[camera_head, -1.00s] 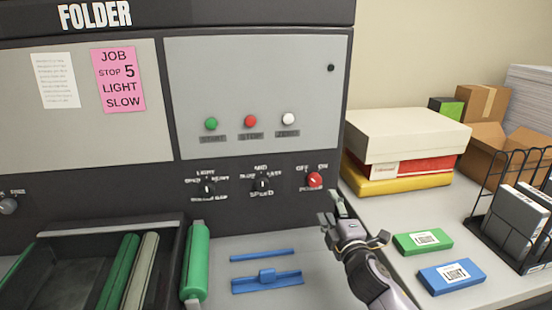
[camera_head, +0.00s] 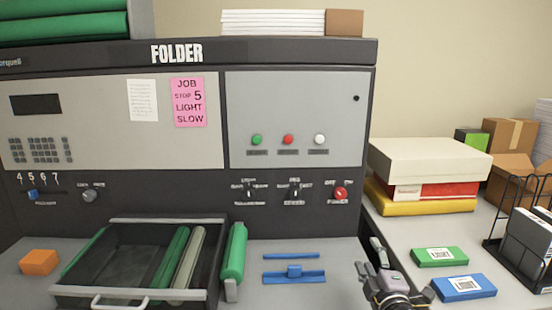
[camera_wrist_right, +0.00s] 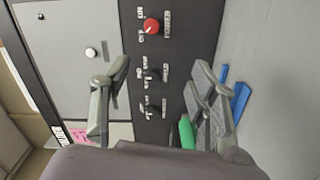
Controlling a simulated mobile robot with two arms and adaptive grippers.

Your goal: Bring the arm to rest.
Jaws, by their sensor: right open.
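My right gripper (camera_head: 386,268) is at the lower right of the head view, above the table edge in front of the folder machine (camera_head: 300,208). It is open and empty, and it touches nothing that I can see. In the right wrist view its two fingers (camera_wrist_right: 160,95) stand wide apart, with the machine's dark panel between them. The red power knob (camera_head: 341,193) is above and left of the gripper in the head view. It also shows in the right wrist view (camera_wrist_right: 151,26), beyond the fingers. My left gripper is not in view.
A green box (camera_head: 439,257) and a blue box (camera_head: 463,287) lie right of the gripper. A wire rack (camera_head: 492,243) stands at far right. Blue guide pieces (camera_head: 293,275), a green roller (camera_head: 235,252) and a black tray (camera_head: 75,294) are to the left, with an orange block (camera_head: 39,262).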

